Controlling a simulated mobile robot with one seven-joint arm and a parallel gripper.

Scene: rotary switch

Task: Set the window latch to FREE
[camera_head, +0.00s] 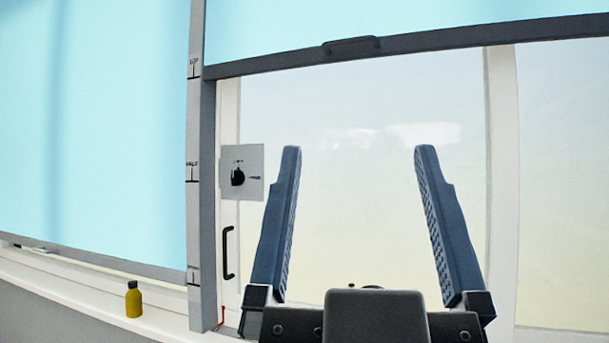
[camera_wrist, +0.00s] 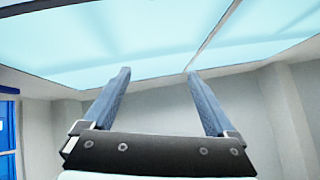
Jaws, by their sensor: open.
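The plate bears small marks above and to the right of the knob, too small to read for certain. In the wrist view my gripper (camera_wrist: 159,75) is also open with nothing between the fingers. The latch does not show in the wrist view.
A black vertical handle (camera_head: 228,253) is below the plate. A grey post (camera_head: 208,220) with height marks stands left of it. A raised blue blind (camera_head: 290,30) has a grey bottom bar. A yellow bottle (camera_head: 134,300) stands on the sill at left.

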